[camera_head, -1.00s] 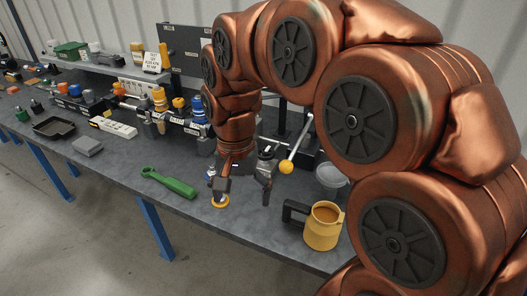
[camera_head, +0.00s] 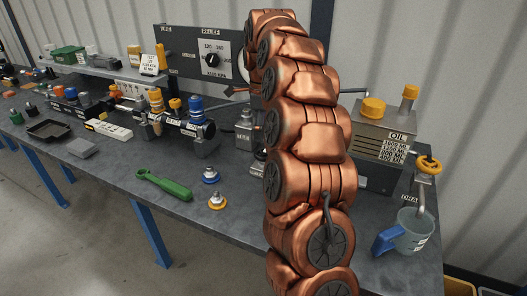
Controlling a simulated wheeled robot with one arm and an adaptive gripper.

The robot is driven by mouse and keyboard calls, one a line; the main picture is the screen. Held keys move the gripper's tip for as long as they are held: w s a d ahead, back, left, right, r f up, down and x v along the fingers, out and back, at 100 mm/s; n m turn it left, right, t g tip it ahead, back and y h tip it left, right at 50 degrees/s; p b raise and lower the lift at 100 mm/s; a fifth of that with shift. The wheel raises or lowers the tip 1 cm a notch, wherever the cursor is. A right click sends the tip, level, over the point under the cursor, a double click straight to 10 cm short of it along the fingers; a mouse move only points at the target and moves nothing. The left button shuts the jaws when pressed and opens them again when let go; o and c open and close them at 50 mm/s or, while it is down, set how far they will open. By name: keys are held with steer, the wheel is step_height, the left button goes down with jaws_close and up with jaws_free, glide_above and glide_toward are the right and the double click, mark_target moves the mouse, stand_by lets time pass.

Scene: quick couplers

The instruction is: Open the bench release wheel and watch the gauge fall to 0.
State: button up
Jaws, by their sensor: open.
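The black panel (camera_head: 180,50) at the back carries a relief dial (camera_head: 211,60) with numbers around it. A pale round edge, perhaps the gauge, shows beside the dial, mostly covered by my arm, so no needle can be read. A yellow handwheel (camera_head: 429,165) sits on the pipe at the right, above the clear jug. A blue knob (camera_head: 196,104) tops the fitting row at left of centre. I cannot tell which of these, if any, is the release wheel. My gripper is hidden behind my raised copper arm.
An oil tank (camera_head: 377,133) and a clear jug (camera_head: 411,232) with a blue handle stand at right. The left front bench edge is clear.

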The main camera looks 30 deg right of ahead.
mark_target(264, 152)
steer(key=shift+w+d+f+m, duration=0.1)
steer(key=shift+d+f+m, duration=0.15)
steer(key=shift+d+m, duration=0.2)
steer(key=shift+f+p, duration=0.8)
steer(key=shift+f, duration=3)
steer(key=shift+c, duration=0.3)
steer(key=c, duration=1.1)
steer(key=shift+n, duration=0.25)
